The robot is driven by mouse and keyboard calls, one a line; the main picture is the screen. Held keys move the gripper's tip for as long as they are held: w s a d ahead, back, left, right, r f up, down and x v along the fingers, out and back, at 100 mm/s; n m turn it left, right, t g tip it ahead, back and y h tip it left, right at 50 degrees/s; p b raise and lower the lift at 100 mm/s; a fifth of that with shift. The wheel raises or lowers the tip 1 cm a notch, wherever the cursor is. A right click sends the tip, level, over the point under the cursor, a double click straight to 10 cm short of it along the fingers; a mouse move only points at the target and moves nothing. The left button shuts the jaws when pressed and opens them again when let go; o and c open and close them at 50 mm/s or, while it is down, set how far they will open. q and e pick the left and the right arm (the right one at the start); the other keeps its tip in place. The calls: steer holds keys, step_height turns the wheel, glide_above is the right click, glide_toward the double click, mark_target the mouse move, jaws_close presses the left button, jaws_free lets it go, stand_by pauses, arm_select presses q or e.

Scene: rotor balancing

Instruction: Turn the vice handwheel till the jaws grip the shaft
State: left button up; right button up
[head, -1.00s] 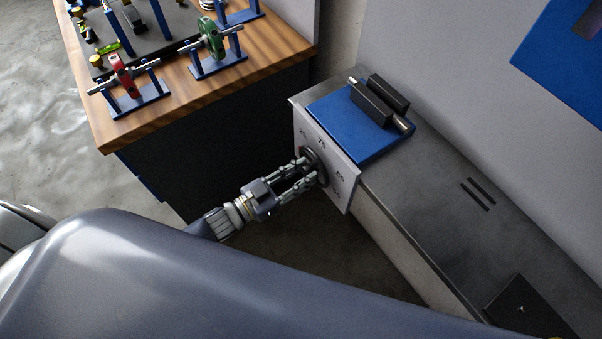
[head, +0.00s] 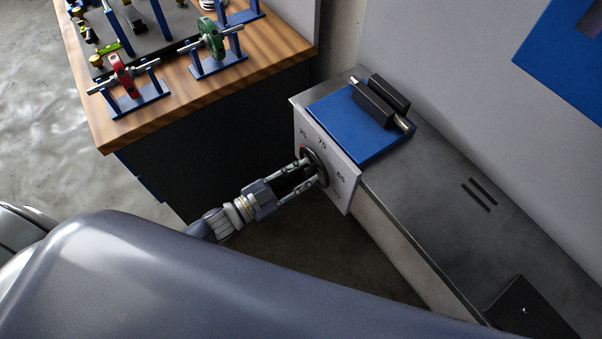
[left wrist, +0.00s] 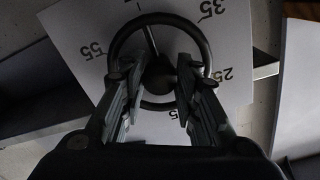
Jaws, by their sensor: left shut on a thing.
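The vice has a blue base (head: 345,125) on the grey bench. Its two dark jaws (head: 370,104) stand side by side with a pale shaft (head: 402,125) between them, its end showing. I cannot tell whether the jaws touch it. The dark handwheel (head: 317,157) is on the vice's white numbered front plate (head: 344,193). My left gripper (head: 311,171) is shut on the handwheel. In the left wrist view its fingers lie either side of the hub of the handwheel (left wrist: 117,45), within the ring, which is partly hidden behind them. My right gripper is not in view.
A wooden-topped bench (head: 275,55) at the upper left carries a red rotor (head: 121,76) and a green rotor (head: 212,38) on blue stands. The grey bench top (head: 430,190) is mostly clear right of the vice.

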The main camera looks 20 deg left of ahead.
arm_select(q)
steer(key=o, duration=1.1)
steer(key=v, duration=1.2)
